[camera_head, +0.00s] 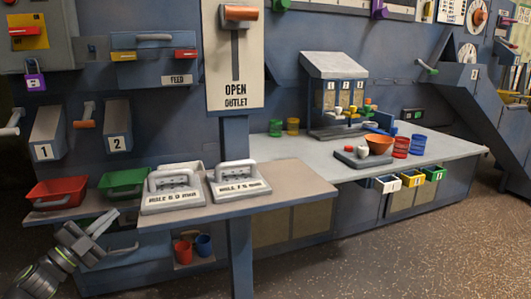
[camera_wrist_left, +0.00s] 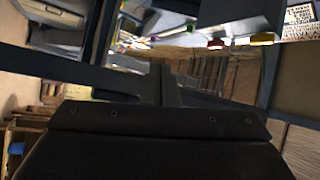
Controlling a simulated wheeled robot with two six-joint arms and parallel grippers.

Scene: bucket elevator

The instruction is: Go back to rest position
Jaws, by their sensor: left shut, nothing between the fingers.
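My left gripper (camera_head: 108,225) shows at the lower left of the head view, in front of the shelf with the red and green bins. Its fingers are shut with nothing between them, and it touches no object that I can make out. In the left wrist view the dark gripper body (camera_wrist_left: 160,122) fills the lower half, and the scene beyond looks tilted. My right gripper is in neither view.
A red bin (camera_head: 57,193) and a green bin (camera_head: 124,183) stand near my left gripper. Two handled plates (camera_head: 172,205) lie on the shelf (camera_head: 290,180). A red cup (camera_head: 183,252) and a blue cup (camera_head: 204,245) sit below. The speckled floor (camera_head: 400,250) is clear at right.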

